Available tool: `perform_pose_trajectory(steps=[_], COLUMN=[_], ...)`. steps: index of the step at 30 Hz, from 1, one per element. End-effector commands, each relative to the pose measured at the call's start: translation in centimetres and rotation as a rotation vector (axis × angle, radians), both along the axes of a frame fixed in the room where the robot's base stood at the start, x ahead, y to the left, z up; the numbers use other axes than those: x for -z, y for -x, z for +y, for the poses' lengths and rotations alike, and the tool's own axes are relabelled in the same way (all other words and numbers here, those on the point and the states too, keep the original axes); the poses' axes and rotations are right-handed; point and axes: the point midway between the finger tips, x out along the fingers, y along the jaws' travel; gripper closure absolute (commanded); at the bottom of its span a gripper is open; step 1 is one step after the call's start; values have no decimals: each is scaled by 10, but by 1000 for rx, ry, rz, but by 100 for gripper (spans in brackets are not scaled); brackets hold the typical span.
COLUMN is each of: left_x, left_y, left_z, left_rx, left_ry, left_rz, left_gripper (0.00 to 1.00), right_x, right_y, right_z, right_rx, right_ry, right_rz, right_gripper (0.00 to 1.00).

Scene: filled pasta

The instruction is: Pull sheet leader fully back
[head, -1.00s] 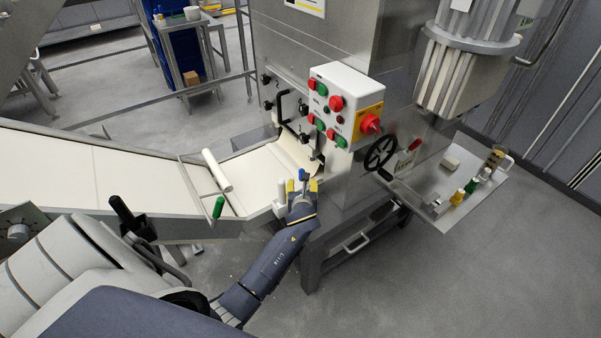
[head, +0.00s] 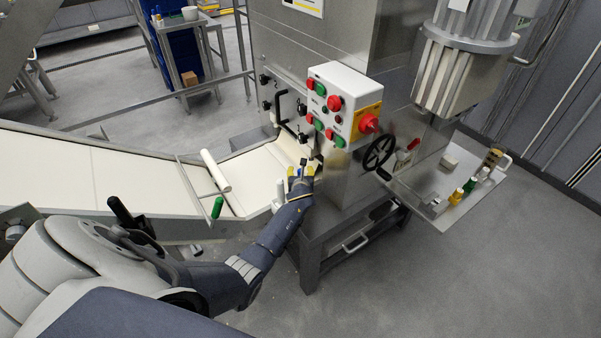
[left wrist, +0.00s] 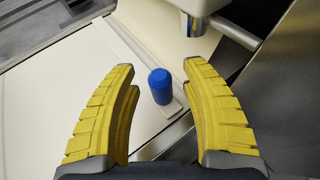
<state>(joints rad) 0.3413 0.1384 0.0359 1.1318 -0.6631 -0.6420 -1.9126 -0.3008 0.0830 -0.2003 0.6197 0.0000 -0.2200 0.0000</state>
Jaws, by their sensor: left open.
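The pale sheet leader (head: 287,149) lies at the machine's mouth, at the end of the cream conveyor. In the left wrist view a thin pale bar (left wrist: 122,49) crosses the cream surface, with an upright blue grip (left wrist: 160,88) at its near end. My left gripper (head: 301,171) is at the machine's near side by the mouth. In the left wrist view its yellow fingers (left wrist: 160,72) are open on both sides of the blue grip, with gaps visible on each side. In the head view the gripper hides most of the grip. My right gripper is not in view.
A control box (head: 342,104) with red and green buttons and a black handwheel (head: 379,151) sit right of the mouth. A green-handled roller (head: 216,172) crosses the conveyor (head: 110,175). A metal shelf (head: 455,190) with small items stands at right.

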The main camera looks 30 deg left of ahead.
Motion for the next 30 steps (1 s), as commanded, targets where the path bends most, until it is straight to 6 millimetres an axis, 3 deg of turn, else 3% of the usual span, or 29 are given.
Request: perform_pose_trajectory(steps=[17, 27, 30], left_x=[2, 3, 3], left_y=[-6, -6, -6], left_z=[4, 4, 4], left_rx=[1, 0, 0], left_ry=[0, 0, 0], left_rz=[0, 0, 0], left_gripper=[53, 93, 100], right_x=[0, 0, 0], right_y=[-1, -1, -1], right_z=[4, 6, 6], right_rx=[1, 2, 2], right_ry=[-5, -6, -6], right_rz=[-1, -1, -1], right_gripper=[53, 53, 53])
